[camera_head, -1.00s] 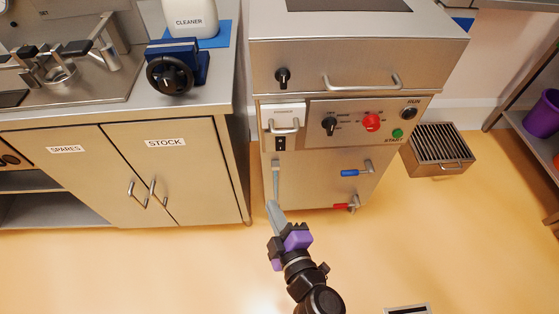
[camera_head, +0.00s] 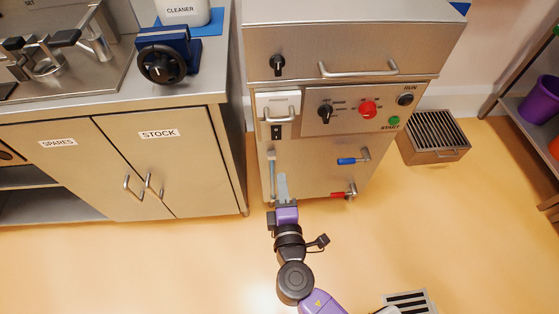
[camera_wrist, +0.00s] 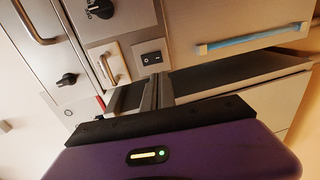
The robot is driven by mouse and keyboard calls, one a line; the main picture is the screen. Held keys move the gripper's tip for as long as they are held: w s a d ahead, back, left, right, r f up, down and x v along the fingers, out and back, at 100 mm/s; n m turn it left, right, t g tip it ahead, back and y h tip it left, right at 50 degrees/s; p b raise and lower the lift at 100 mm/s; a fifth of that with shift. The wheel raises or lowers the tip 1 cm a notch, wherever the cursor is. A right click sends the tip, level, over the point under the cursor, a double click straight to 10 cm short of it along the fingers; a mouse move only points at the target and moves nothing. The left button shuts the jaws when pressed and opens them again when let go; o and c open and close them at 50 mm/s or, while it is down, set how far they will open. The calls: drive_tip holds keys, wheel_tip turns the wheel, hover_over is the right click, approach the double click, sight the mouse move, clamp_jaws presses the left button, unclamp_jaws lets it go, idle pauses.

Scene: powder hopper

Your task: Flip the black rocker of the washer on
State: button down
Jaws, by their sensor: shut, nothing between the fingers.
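The black rocker (camera_head: 276,132) sits on the front of the steel washer (camera_head: 340,50), below the white detergent drawer with its handle. In the wrist view the rocker (camera_wrist: 152,58) shows close up on its plate, just beyond the fingertips. Which side of it is pressed in is too small to tell. My gripper (camera_head: 283,177) is shut and empty, in front of the washer's lower door, below the rocker and apart from it in the head view. In the wrist view its fingers (camera_wrist: 157,92) point toward the panel.
The washer front also has a black knob (camera_head: 325,112), a red knob (camera_head: 368,109), a green START button (camera_head: 394,121), a blue lever (camera_head: 350,160) and a red lever (camera_head: 342,195). A vertical door handle (camera_head: 272,175) is close to my gripper.

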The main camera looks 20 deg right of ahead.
sight(276, 139)
drive_tip(key=x, duration=1.3)
drive_tip(key=shift+w, duration=0.2)
drive_tip(key=shift+f, duration=0.15)
drive_tip(key=shift+w+d+b, duration=0.1)
drive_tip(key=shift+w+b, duration=0.05)
drive_tip(key=shift+b, duration=0.85)
